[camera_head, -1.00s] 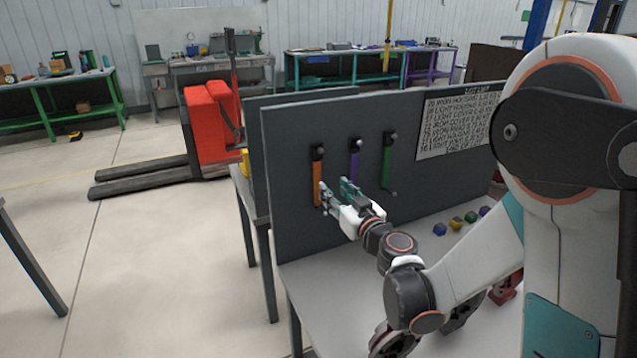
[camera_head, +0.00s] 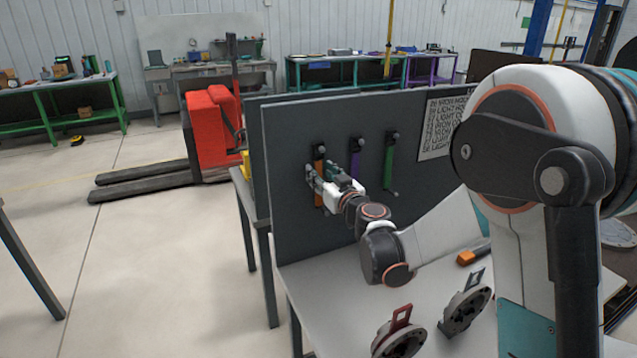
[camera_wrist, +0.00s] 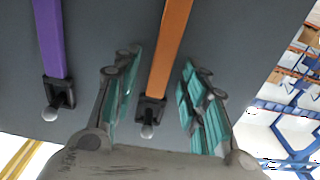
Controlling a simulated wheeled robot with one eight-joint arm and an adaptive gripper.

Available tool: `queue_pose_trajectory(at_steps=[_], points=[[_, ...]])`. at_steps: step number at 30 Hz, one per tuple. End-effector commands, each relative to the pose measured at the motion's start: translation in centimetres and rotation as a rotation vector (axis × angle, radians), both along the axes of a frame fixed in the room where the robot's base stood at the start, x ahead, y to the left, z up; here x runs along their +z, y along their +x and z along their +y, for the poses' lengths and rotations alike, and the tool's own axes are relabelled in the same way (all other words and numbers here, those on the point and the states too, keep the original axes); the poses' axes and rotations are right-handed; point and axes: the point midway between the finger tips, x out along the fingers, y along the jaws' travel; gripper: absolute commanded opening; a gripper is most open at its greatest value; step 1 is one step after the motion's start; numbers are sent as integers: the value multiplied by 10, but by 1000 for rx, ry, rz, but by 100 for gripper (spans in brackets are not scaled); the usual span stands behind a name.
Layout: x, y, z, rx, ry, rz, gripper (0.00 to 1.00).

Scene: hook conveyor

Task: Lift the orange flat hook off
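The orange flat hook (camera_head: 318,201) hangs upright from a peg on the dark vertical panel (camera_head: 292,235), leftmost of three. My gripper (camera_head: 312,180) is at the panel, over the hook's middle and below its peg. In the wrist view the orange hook (camera_wrist: 169,47) runs between the two teal-padded fingers of my gripper (camera_wrist: 161,65). The fingers are apart, with a gap on each side of the strip. The hook's black end and round silver peg head (camera_wrist: 147,131) show between the fingers. In the head view my gripper covers part of the hook.
A purple hook (camera_head: 355,165) hangs just right of my gripper, and a green hook (camera_head: 389,165) hangs farther right. A printed sheet (camera_head: 440,125) is on the panel. Grey round-based parts (camera_head: 465,308) and an orange block (camera_head: 473,254) are on the table below.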

Motion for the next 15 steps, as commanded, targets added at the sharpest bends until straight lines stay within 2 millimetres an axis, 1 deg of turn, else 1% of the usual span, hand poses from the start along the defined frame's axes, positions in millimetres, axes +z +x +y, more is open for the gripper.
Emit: queue_pose_trajectory(at_steps=[2,5,6,7,8,15], points=[[0,0,0,0,0,0,40],[0,0,0,0,0,0,20],[0,0,0,0,0,0,11],[0,0,0,0,0,0,4],[0,0,0,0,0,0,0],[0,0,0,0,0,0,0]])
